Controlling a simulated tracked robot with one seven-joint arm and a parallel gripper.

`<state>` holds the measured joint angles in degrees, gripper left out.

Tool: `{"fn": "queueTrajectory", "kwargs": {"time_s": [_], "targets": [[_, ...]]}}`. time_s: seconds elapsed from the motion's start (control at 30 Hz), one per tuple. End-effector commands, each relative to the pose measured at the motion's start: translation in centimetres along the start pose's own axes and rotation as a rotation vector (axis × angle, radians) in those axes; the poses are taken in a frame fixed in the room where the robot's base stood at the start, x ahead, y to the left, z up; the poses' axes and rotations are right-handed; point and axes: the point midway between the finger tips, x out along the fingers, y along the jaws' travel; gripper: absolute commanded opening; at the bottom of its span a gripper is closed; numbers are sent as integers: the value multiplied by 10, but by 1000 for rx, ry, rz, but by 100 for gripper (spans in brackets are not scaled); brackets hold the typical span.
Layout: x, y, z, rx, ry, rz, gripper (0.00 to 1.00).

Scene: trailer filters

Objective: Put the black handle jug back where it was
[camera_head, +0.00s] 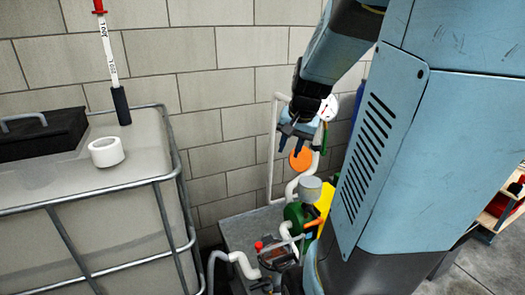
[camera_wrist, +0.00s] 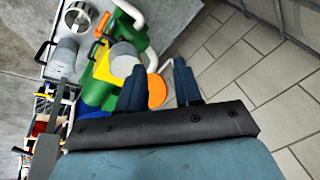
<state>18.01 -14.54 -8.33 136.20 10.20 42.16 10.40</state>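My gripper (camera_head: 293,140) is in front of the block wall, above the pipework, with its fingers pointing down. In the wrist view its two blue fingers (camera_wrist: 158,78) are apart, with nothing visibly held between them. A grey cylindrical vessel (camera_wrist: 66,52) with what looks like a dark handle (camera_wrist: 42,49) stands at the upper left of the wrist view, well away from the fingers. It may be the black handle jug, but I cannot tell for sure. I cannot make it out in the head view, where my arm hides much of the right side.
An orange disc (camera_head: 301,159) and white pipes (camera_head: 272,150) are close to my gripper. A grey cylinder (camera_head: 311,189) sits on green pump parts (camera_head: 295,214) below.

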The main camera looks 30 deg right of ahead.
Motion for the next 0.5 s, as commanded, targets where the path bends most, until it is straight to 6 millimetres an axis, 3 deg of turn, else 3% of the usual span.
{"fn": "queueTrajectory", "kwargs": {"time_s": [0.2,0.5], "targets": [[-45,-37,58,-281,46,-34,34],[-90,-52,133,-620,123,-52,34]]}}
